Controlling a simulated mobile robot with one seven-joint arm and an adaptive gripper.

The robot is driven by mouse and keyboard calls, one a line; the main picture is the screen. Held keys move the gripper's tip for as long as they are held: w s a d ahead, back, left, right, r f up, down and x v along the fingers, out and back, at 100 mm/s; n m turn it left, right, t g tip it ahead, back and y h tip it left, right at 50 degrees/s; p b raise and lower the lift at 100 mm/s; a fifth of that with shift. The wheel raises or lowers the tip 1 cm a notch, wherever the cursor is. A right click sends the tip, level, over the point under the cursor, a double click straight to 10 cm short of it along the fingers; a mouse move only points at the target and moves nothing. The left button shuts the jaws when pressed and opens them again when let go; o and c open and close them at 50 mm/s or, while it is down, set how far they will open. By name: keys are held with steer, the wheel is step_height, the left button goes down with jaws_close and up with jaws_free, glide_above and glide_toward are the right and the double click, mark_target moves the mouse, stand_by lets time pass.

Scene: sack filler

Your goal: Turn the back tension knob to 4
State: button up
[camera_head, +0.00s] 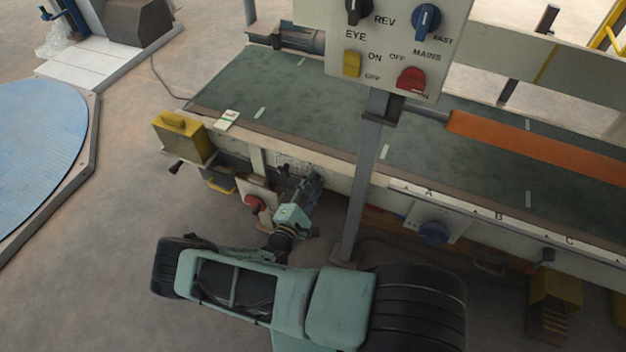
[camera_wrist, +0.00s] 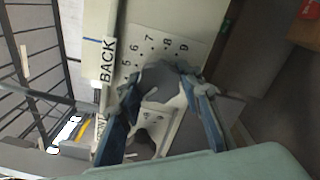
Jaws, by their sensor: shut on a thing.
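The back tension knob (camera_wrist: 160,78) is grey and sits on a pale dial plate (camera_wrist: 143,37) beside a label reading BACK (camera_wrist: 107,60). The numbers 5 to 9 show around it; the lower numbers are hidden by the knob and my fingers. My gripper (camera_wrist: 158,94) is shut on the knob, with one blue finger on each side. Where the knob's pointer stands cannot be told. In the head view my gripper (camera_head: 310,186) reaches the conveyor's near side panel and hides the knob.
A second, dark knob (camera_wrist: 141,145) sits close below, between my fingers in the wrist view. A red knob (camera_head: 254,203) is left of my gripper, a yellow box (camera_head: 182,138) further left. A post (camera_head: 362,190) carrying the control panel (camera_head: 395,45) stands to the right.

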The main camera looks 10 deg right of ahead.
steer(key=m+p, duration=0.2)
steer(key=m, duration=0.2)
steer(key=shift+r+m+p, duration=0.15)
steer(key=shift+m+p, duration=0.15)
steer(key=shift+m, duration=0.1)
stand_by(0.4)
steer(key=o, duration=1.2)
steer(key=shift+c, duration=0.2)
steer(key=v, duration=0.7)
steer(key=shift+s, duration=0.15)
steer(key=shift+a, duration=0.15)
